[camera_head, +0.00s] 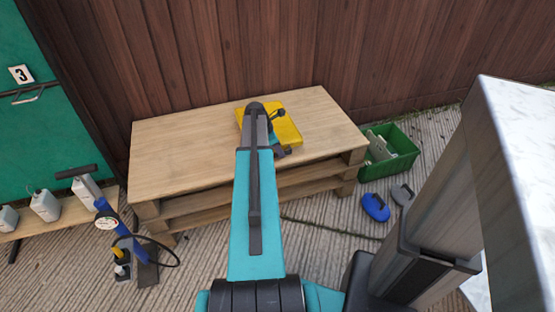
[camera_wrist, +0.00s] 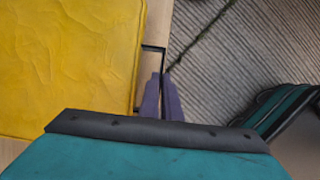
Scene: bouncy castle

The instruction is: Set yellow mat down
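The yellow mat (camera_head: 287,130) is a flat square pad over the wooden pallet table (camera_head: 180,150), partly hidden by my arm. In the wrist view the mat (camera_wrist: 65,65) fills the left side, with a thin black handle loop at its right edge. My gripper's fingers (camera_wrist: 163,98) are close together beside that edge, with the handle running between them. The mat's right edge lies near the table's edge, with pale wood showing beside it. I cannot tell whether its underside touches the wood.
A green crate (camera_head: 401,148) with things inside stands right of the table. Blue (camera_head: 375,207) and grey (camera_head: 402,194) objects lie on the ground. A blue pump (camera_head: 107,222) stands front left, near a bench with canisters (camera_head: 44,205). The tabletop's left part is clear. A wooden fence (camera_head: 300,45) stands behind.

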